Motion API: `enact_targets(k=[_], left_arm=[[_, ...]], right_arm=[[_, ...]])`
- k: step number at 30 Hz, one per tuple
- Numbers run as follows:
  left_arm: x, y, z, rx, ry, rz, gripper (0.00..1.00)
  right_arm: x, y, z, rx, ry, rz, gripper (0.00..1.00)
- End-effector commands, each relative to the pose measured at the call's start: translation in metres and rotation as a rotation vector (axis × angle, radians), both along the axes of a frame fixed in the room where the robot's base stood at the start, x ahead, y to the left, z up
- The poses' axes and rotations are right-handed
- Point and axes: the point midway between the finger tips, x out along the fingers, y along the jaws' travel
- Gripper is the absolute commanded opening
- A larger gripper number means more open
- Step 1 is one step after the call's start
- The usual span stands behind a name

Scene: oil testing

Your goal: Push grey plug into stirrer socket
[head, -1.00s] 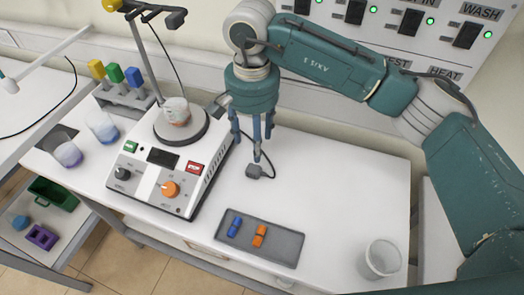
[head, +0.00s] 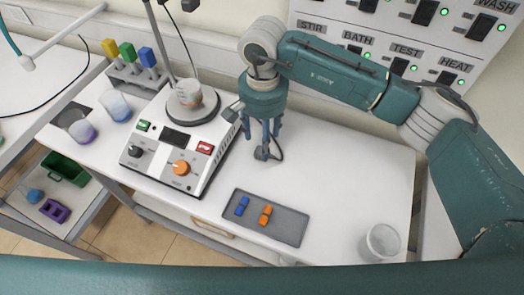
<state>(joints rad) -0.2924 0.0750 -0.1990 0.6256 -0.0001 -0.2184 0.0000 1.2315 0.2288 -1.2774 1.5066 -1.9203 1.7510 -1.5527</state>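The grey plug (head: 262,153) is low at the white table, right of the stirrer (head: 176,143), with its dark cord looping up on its right. My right gripper (head: 263,142) points down directly over the plug, its fingers spread around or just above it; contact is unclear. A small grey block (head: 232,111) is at the stirrer's right rear side, left of the gripper; I cannot tell for certain that it is the socket. My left gripper is out of view.
A beaker (head: 190,94) is on the stirrer's round plate. A grey tray (head: 284,228) holds a blue and an orange piece. An empty beaker (head: 380,242) is at front right. The table right of the plug is clear. A switch panel (head: 410,40) is behind.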

Motion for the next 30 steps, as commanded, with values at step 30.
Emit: enact_targets(k=[30], left_arm=[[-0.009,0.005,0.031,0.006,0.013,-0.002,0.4]], right_arm=[[0.002,0.003,-0.052,0.0,0.0,0.0,0.33]])
